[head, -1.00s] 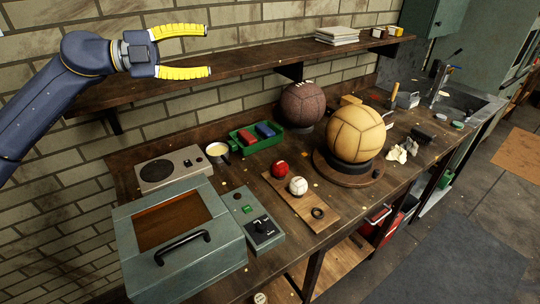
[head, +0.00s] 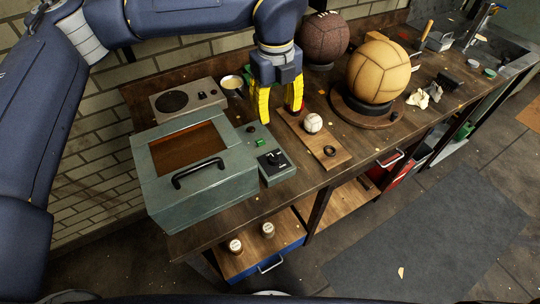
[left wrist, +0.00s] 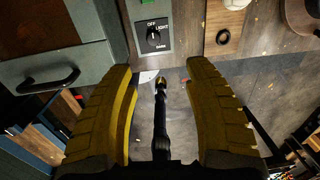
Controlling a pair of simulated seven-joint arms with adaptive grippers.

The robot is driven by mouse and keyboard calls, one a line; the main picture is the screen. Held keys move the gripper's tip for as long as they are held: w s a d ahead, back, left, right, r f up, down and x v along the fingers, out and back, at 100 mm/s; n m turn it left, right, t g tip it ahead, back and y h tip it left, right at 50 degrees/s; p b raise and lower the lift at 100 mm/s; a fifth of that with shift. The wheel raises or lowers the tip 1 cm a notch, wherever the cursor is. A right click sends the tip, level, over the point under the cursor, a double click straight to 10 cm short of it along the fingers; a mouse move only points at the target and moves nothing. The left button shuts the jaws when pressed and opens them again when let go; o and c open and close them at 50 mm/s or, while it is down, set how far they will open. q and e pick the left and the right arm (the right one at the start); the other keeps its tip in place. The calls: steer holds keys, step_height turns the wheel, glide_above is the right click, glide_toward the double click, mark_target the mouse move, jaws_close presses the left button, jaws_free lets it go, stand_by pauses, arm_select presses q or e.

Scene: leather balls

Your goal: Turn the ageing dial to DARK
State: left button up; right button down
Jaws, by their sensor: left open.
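The black ageing dial (head: 272,160) sits on the grey control panel at the right side of the teal box (head: 200,197). In the left wrist view the dial (left wrist: 153,38) has OFF above it, LIGHT at its upper right and a small label, likely DARK, below. My right gripper is not in view.
A green button (head: 262,142) is on the panel behind the dial. The box's black handle (head: 198,172) is to the left. A white ball (head: 313,123) and black ring (head: 329,151) are on a wooden board to the right. A red ball is partly hidden behind my fingers.

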mark_target(274, 157)
arm_select(q)
steer(key=f, duration=1.8)
steer(key=shift+s+a+f, duration=0.2)
steer(key=shift+s+f, duration=0.05)
steer(key=shift+s, duration=0.1)
jaws_close()
